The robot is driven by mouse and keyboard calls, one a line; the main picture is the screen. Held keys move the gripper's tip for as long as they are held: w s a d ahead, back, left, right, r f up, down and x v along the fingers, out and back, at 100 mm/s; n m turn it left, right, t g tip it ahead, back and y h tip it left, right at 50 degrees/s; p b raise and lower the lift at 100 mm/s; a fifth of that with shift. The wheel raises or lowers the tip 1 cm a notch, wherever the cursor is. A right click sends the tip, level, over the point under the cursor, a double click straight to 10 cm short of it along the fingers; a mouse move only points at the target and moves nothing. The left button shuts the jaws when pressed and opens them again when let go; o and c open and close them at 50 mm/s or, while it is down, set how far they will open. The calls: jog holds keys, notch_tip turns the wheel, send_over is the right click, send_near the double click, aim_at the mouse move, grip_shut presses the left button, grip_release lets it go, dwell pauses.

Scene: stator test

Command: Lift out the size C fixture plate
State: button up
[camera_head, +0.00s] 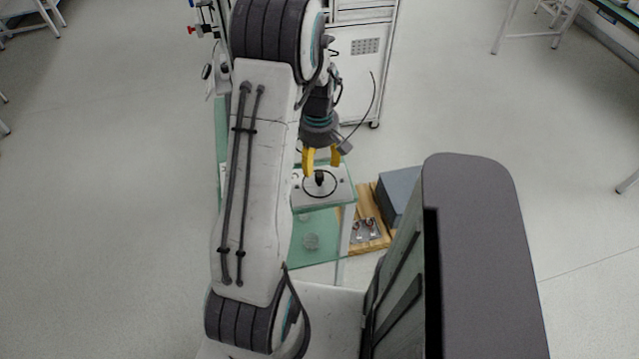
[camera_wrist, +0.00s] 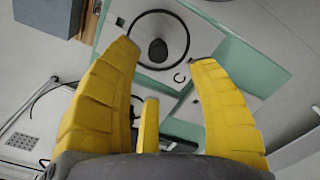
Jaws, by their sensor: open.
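A pale plate (camera_head: 343,190) with a black knob (camera_head: 319,178) and a thin black ring around it lies on top of a glass-edged stand. I cannot read a size mark, so I cannot tell whether it is the size C fixture plate. In the wrist view the pale plate (camera_wrist: 207,38) and its knob (camera_wrist: 157,50) lie beyond my fingertips. My gripper (camera_head: 321,163) has yellow fingers, spread apart and empty, just above the knob. In the wrist view my gripper (camera_wrist: 166,55) shows a clear gap between the fingertips. My arm hides the stand's left part.
A wooden board (camera_head: 378,243) with a small metal fixture (camera_head: 366,229) and a dark grey box (camera_head: 398,190) are to the right. A white cabinet (camera_head: 362,70) stands behind. Open floor lies farther right.

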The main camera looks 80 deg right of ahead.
aim_at(320, 174)
jog(key=shift+s+d+f+p, duration=0.1)
jog(key=shift+f+p, duration=0.2)
jog(key=shift+f, duration=1.3)
jog(key=shift+s+f+p, duration=0.1)
jog(key=shift+f+p, duration=0.15)
jog(key=shift+f, duration=1.35)
grip_shut()
